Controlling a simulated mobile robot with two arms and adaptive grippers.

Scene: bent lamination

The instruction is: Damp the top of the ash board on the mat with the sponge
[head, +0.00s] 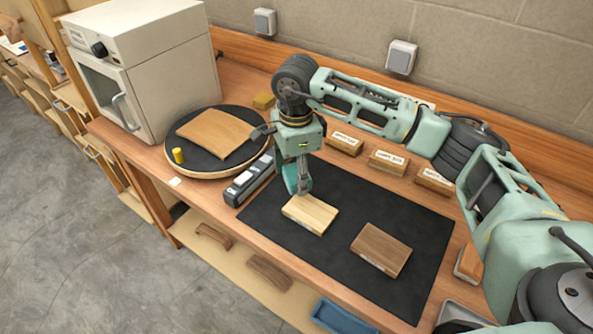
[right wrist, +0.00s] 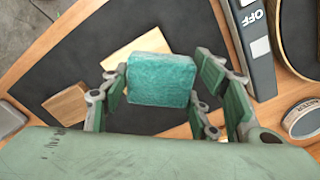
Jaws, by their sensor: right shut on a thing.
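The pale ash board (head: 310,213) lies flat on the black mat (head: 340,195). My right gripper (head: 303,190) points down over the board's back left part in the head view. It is shut on the teal sponge (right wrist: 162,79), which the right wrist view shows between its fingers. A darker brown board (head: 381,249) lies on the mat to the right. My left gripper is not in view.
A grey-black device (head: 249,180) lies along the mat's left side. A white oven (head: 165,60) stands behind. Labelled wood blocks (head: 387,163) line the back.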

